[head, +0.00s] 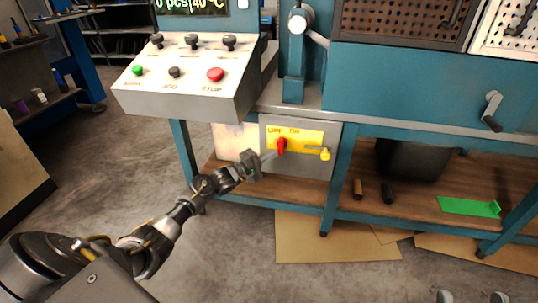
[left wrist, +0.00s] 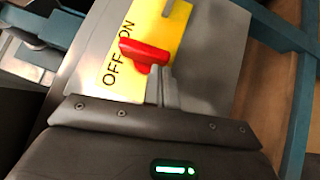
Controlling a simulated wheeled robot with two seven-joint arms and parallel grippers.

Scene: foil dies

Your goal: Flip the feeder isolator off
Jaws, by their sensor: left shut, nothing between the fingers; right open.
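The feeder isolator is a red handle (head: 282,146) on a yellow plate (head: 310,138) marked OFF and ON, on a grey box (head: 305,170) under the bench. In the left wrist view the red handle (left wrist: 145,52) points roughly between the two words. My left gripper (head: 268,158) is shut and empty. Its fingertips (left wrist: 162,78) are right at the handle's lower end in the left wrist view; I cannot tell whether they touch. Two grey tips of my right gripper (head: 472,297) show apart at the bottom edge, away from the box.
A yellow padlock-like piece (head: 325,154) hangs at the plate's right side. A control panel (head: 190,75) with knobs and buttons juts out above left. Cardboard (head: 325,240) lies on the floor.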

